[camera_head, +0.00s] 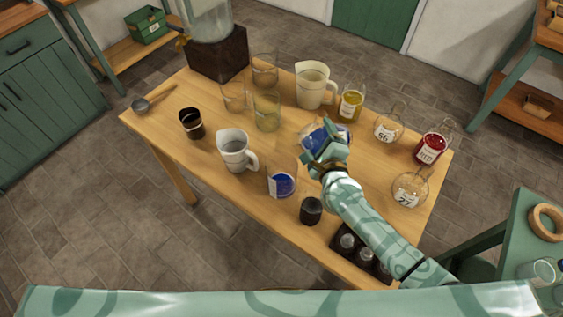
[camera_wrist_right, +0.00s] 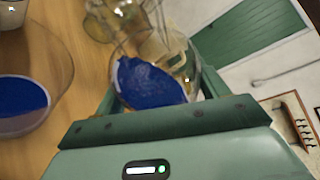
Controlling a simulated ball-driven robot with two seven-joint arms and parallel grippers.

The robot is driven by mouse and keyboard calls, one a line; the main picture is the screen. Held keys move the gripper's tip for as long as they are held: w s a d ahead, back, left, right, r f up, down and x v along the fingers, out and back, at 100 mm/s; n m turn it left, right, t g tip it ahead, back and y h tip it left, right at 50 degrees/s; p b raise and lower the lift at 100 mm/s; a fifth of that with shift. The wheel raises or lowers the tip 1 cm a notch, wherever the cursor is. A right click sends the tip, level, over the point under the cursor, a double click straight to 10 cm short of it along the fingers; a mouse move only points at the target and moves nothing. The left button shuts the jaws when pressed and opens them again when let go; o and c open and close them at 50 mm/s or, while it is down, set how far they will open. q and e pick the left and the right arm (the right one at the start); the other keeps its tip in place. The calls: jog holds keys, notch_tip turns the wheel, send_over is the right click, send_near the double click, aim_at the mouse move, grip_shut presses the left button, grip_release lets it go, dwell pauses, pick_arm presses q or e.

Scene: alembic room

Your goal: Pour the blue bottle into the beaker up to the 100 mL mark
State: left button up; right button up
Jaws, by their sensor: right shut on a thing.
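The blue bottle (camera_head: 313,133) is clear glass with deep blue liquid, held over the right half of the table. My right gripper (camera_head: 325,152) is shut on it and covers part of it. In the right wrist view the bottle (camera_wrist_right: 150,84) sits between the fingers, its liquid slanted across the glass; I cannot tell its exact tilt. A clear beaker (camera_head: 281,183) with blue liquid low inside and a white marking stands nearer the front edge, apart from the bottle. It also shows at the left of the right wrist view (camera_wrist_right: 22,98); its scale is not readable. My left gripper is out of view.
A white jug (camera_head: 236,151) stands left of the beaker, a black jar (camera_head: 311,210) in front. Empty glasses (camera_head: 267,110), a cream pitcher (camera_head: 314,85), a yellow bottle (camera_head: 350,105) and a red bottle (camera_head: 431,148) stand around. A dark rack (camera_head: 345,252) is at the near right.

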jog(key=m+p, duration=0.1)
jog(key=m+g+p, duration=0.1)
jog(key=shift+a+f+m+y, duration=0.2)
jog(key=shift+f+m+y, duration=0.1)
jog(key=shift+m+y, duration=0.1)
jog(key=shift+s+a+f+m+g+y+p, duration=0.15)
jog(key=shift+a+f+m+g+y+p, duration=0.15)
jog(key=shift+m+p, duration=0.25)
jog(key=shift+s+a+f+m+g+y+p, duration=0.2)
jog(key=shift+a+m+g+p, duration=0.1)
jog(key=shift+m+p, duration=0.25)
jog(key=shift+a+m+g+y+p, duration=0.1)
jog(key=shift+m+g+y+p, duration=0.3)
jog(key=shift+m+p, duration=0.25)
jog(key=shift+r+m+y+p, duration=0.2)
jog(key=shift+m+y+p, duration=0.3)
jog(key=shift+m, duration=0.05)
jog(key=shift+d+m, duration=0.2)
jog(key=shift+m, duration=0.2)
jog(key=shift+f+m+g+y, duration=0.15)
jog(key=shift+m+g+y, duration=0.15)
jog(key=shift+g+y, duration=0.1)
